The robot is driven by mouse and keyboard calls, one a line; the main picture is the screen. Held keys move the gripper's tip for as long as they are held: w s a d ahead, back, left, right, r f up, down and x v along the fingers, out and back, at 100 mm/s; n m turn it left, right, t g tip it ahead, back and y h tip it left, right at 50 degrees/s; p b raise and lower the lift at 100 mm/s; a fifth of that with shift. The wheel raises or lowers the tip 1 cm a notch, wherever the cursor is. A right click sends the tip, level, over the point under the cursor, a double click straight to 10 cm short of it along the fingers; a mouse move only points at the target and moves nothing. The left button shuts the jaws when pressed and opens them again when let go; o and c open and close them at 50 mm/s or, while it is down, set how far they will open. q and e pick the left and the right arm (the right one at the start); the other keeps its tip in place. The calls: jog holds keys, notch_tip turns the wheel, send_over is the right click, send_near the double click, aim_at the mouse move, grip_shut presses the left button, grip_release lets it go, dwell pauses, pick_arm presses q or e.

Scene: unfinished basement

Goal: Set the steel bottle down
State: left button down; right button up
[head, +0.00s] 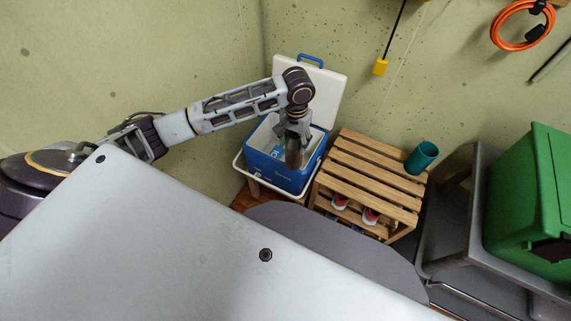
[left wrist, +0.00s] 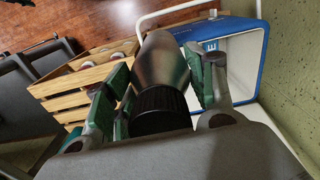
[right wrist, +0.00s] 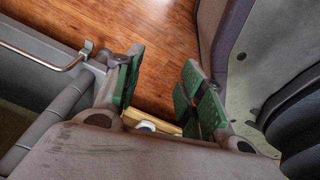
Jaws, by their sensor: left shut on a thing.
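The steel bottle (head: 293,157) hangs from my left gripper (head: 294,137), in front of the opening of the blue-and-white cooler in the head view. In the left wrist view the bottle (left wrist: 162,62) lies between the green-padded fingers, its black cap nearest the camera. My left gripper is shut on it. The bottle's lower end is partly against the cooler's edge in the picture; I cannot tell its height above anything. My right gripper (right wrist: 163,65) is open and empty over the wooden floor in the right wrist view; it does not show in the head view.
The cooler (head: 264,173) has its white lid open against the wall. A slatted wooden crate (head: 362,171) stands right of it, with a teal cup (head: 421,158) on its right end and red-and-white items (head: 370,216) lower down. A green bin (head: 528,200) sits on a grey cart (head: 468,205).

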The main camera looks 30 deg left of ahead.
pick_arm(q)
jog(key=shift+s+d+r+p, duration=0.15)
jog(key=shift+d+r+p, duration=0.2)
jog(key=shift+d+r, duration=0.25)
jog(key=w+d+f+m+p, duration=0.3)
jog(key=d+f+m+p, duration=0.1)
jog(key=m, duration=0.9)
notch_tip(320, 180, down, 3)
jog(key=shift+d+r+m, duration=0.1)
jog(key=shift+d+m, duration=0.2)
jog(key=shift+d, duration=0.25)
pick_arm(e)
jog(key=s+d+g, duration=0.1)
jog(key=s+d, duration=0.3)
jog(key=s, duration=0.6)
jog(key=shift+s+r, duration=0.2)
jog(key=shift+s, duration=0.15)
pick_arm(q)
jog(key=shift+m, duration=0.6)
pick_arm(e)
jog(key=shift+w+a, duration=0.1)
jog(key=shift+a, duration=0.05)
